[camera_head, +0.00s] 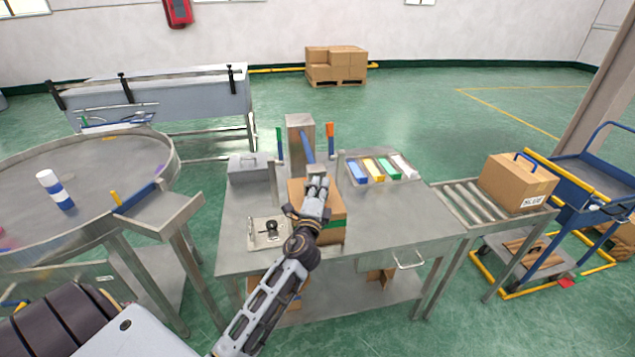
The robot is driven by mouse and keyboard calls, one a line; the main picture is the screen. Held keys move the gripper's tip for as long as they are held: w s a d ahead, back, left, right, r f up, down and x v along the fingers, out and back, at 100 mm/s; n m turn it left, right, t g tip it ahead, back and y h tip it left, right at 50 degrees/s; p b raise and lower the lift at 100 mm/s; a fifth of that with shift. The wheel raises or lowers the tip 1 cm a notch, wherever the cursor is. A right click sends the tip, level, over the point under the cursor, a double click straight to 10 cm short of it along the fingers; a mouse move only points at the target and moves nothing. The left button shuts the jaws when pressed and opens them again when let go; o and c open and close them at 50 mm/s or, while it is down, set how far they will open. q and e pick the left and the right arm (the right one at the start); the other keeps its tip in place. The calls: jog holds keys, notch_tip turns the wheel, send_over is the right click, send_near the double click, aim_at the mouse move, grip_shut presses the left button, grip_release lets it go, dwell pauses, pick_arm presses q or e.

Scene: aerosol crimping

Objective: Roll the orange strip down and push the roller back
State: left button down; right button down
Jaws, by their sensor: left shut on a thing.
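A brown carton (331,200) stands on the metal workbench, with a green band (334,226) along its near side. My left gripper (316,184) is over the top of the carton, shut on the lower end of a blue bar (307,149). The bar slants up and back in front of a metal post. An upright tool with an orange top and blue lower part (330,137) stands right of the post; a green-topped one (279,143) stands left of it. I cannot make out a separate orange strip or the roller head; the gripper and arm hide part of the carton. My right gripper is not in view.
A tray of coloured boxes (407,178) is at the bench's back right. A grey toolbox (248,169) and a small metal fixture (268,231) are on the left. The bench's right front is clear. A roller conveyor (467,200) adjoins on the right.

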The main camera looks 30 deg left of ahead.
pick_arm(q)
jog(key=shift+s+d+r, duration=0.2)
jog(key=shift+s+d, duration=0.15)
jog(key=c, duration=1.6)
grip_release()
jog(key=shift+o, duration=0.4)
jog(key=shift+f, duration=0.1)
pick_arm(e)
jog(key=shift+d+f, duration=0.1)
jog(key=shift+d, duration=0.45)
pick_arm(q)
jog(key=shift+s, duration=0.15)
jog(key=v, duration=1.1)
jog(key=shift+s, duration=0.35)
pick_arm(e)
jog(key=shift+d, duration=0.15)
